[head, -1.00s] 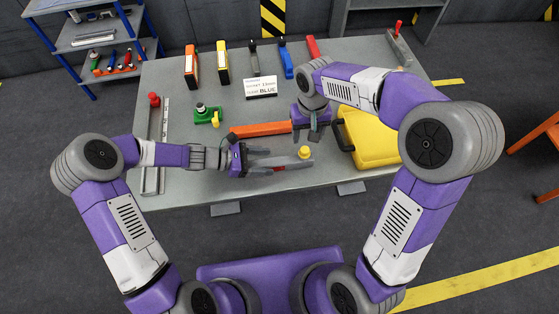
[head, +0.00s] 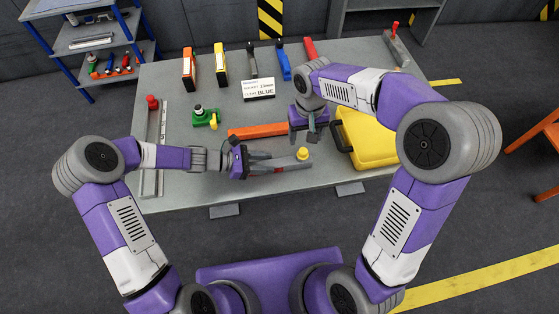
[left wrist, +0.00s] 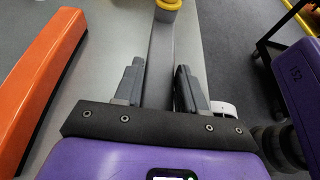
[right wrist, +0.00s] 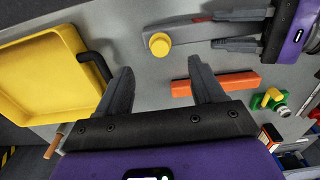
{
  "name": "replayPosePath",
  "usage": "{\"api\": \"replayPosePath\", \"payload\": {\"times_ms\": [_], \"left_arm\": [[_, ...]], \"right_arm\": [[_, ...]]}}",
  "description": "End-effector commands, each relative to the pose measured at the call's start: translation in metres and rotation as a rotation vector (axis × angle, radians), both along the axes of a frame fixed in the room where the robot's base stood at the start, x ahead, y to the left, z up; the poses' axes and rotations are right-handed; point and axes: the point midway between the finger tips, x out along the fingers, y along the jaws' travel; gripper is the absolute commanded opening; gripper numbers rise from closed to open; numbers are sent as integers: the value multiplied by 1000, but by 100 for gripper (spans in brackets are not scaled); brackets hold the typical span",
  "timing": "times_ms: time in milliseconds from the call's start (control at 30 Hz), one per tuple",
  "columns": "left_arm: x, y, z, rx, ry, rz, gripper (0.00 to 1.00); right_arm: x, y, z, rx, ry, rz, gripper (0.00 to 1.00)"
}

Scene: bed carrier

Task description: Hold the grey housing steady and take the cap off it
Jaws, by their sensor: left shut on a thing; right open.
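The grey housing (head: 292,163) is a long bar near the table's front edge, with a round yellow cap (head: 303,153) on top at its right end. My left gripper (head: 272,163) is shut on the housing, its fingers along both sides, in the left wrist view too (left wrist: 160,75). The cap shows at the top edge there (left wrist: 169,4). My right gripper (head: 304,138) is open and empty, just behind the cap. In the right wrist view the cap (right wrist: 160,45) lies beyond and between the open fingertips (right wrist: 161,68). I cannot tell whether the housing touches the table.
An orange bar (head: 258,130) lies behind the housing. A yellow case (head: 370,138) with a dark handle stands right of my right gripper. A green fixture (head: 205,118), a sign (head: 258,88) and several coloured tools stand further back.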

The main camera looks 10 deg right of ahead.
Motion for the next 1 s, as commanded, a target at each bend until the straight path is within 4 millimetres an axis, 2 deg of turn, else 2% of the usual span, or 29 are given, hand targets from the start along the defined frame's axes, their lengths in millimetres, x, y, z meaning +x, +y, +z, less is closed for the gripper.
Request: {"api": "replayPosePath", "payload": {"times_ms": [233, 367, 467, 800, 1000], "left_arm": [[0, 0, 0, 0, 0, 1, 0], [0, 0, 0, 0, 0, 0, 0], [0, 0, 0, 0, 0, 0, 0], [0, 0, 0, 0, 0, 0, 0], [0, 0, 0, 0, 0, 0, 0]], "right_arm": [[-2, -1, 33, 1, -4, 184, 68], [-4, -1, 38, 0, 0, 241, 68], [-4, -1, 28, 0, 2, 246, 68], [-4, -1, -35, 0, 4, 243, 68], [-4, -1, -65, 0, 2, 243, 68]]}}
